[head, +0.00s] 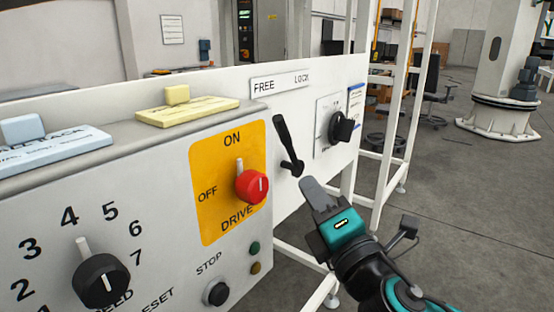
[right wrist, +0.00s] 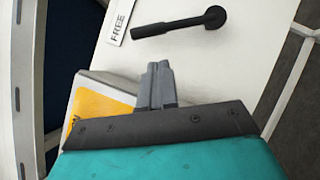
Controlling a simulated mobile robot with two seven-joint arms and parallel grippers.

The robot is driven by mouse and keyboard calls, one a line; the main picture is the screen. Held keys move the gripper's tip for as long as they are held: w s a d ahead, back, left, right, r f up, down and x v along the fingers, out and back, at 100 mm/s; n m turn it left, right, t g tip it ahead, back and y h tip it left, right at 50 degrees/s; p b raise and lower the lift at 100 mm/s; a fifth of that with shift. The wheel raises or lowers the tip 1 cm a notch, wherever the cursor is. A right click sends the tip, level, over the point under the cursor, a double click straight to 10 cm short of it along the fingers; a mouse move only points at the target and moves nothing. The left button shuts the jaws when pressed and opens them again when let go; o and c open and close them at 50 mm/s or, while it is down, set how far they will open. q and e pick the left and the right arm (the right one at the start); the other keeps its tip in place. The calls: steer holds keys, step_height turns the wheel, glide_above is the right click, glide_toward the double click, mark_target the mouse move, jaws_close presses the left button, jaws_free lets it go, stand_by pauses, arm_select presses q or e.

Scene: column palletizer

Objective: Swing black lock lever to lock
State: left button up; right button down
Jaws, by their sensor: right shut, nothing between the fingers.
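The black lock lever (head: 284,138) is on the white panel below the FREE / LOCK label (head: 280,84). Its handle points up and leans left from its lower pivot, toward the FREE side. My right gripper (head: 312,186) is shut and empty, just below and right of the lever's pivot, apparently apart from it. In the right wrist view the shut fingertips (right wrist: 158,70) lie below the lever (right wrist: 180,24), with a gap of panel between. The handle end there is next to the word FREE (right wrist: 121,18); LOCK is out of that view. My left gripper is not in view.
The red drive knob (head: 251,185) on its yellow plate (head: 215,212) sticks out left of the lever. A black rotary knob (head: 341,126) is to the right. A black speed knob (head: 100,281) is at lower left. White frame posts (head: 398,110) stand behind at right.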

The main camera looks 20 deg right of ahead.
steer(key=shift+s+a+r, duration=0.1)
steer(key=shift+r, duration=0.1)
arm_select(q)
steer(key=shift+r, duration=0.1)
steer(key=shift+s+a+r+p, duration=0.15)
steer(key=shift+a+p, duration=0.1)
steer(key=shift+p, duration=0.45)
arm_select(e)
steer(key=x, duration=1)
